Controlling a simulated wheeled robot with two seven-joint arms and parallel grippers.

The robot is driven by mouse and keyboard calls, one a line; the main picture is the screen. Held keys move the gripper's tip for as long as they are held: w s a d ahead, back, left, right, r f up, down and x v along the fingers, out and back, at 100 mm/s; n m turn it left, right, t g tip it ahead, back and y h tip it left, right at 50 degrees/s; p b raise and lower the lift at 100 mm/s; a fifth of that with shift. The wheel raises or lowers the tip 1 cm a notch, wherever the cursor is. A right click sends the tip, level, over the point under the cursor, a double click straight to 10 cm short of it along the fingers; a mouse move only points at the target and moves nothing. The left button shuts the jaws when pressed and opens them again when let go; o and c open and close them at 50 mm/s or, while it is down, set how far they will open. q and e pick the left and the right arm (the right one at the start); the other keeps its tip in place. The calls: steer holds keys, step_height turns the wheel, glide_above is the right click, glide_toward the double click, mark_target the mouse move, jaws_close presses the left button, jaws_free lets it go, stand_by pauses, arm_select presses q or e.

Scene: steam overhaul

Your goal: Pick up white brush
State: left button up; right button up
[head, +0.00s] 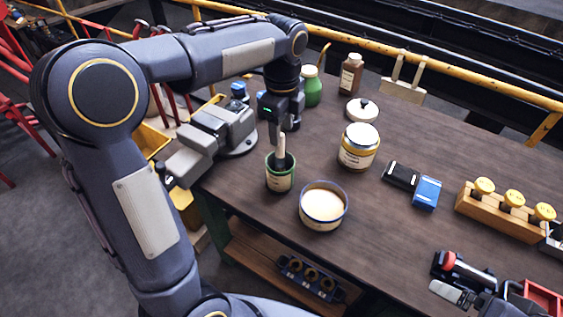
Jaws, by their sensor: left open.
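A pale, upright brush handle (281,150) stands in a dark green cup (280,180) with a cream label near the table's left edge. Its bristle end is hidden inside the cup. My left gripper (278,128) is directly above the cup, pointing down, with its jaws open around or just beside the top of the handle; I cannot tell if they touch it.
A cream-filled bowl (323,206) and a labelled jar (359,147) stand right of the cup. A grey vise (217,130) is close on the left. Behind are a green bottle (312,88) and brown bottle (350,75). A wooden block with yellow-topped pieces (497,221) is right.

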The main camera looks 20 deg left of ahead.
mark_target(280, 149)
arm_select(q)
steer(key=f, duration=0.3)
steer(key=s+f, duration=0.1)
steer(key=f, duration=0.1)
steer(key=shift+f+p, duration=0.3)
steer(key=shift+f, duration=0.45)
jaws_close()
